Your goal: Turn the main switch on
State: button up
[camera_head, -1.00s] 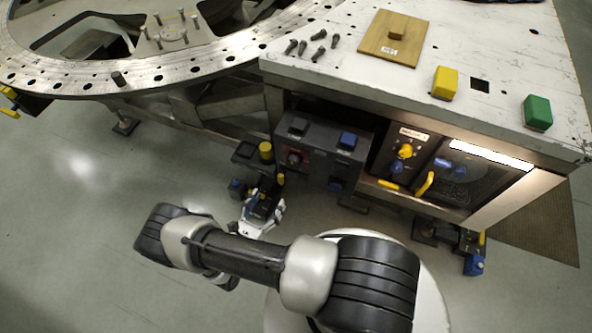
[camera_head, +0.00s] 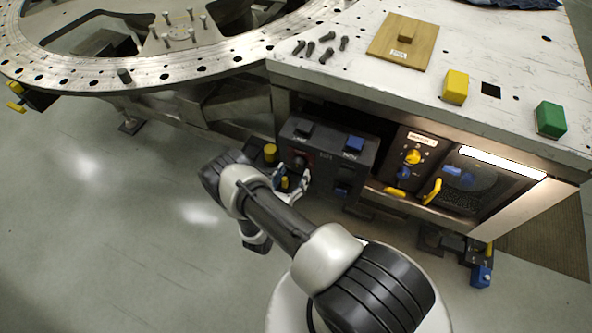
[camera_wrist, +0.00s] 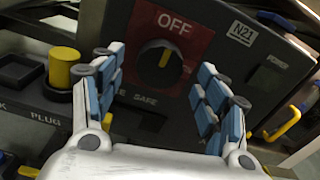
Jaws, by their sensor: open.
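The main switch is a black rotary knob (camera_wrist: 160,62) on a red plate marked OFF. Its yellow pointer line points up towards the word OFF, and SAFE is printed below. My gripper (camera_head: 292,177) is in front of the box. In the wrist view my gripper (camera_wrist: 160,82) is open, with one blue-padded finger on each side of the knob and nothing between them. I cannot tell whether the fingers touch the panel.
A yellow cylinder (camera_wrist: 65,66) stands left of the knob, by a PLUG label. Right of the control box is a lit cabinet with a yellow knob (camera_head: 413,157) and a yellow handle (camera_head: 432,191).

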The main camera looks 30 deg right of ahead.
jog(key=shift+x, duration=1.4)
jog(key=shift+c, duration=0.3)
jog(key=c, duration=1)
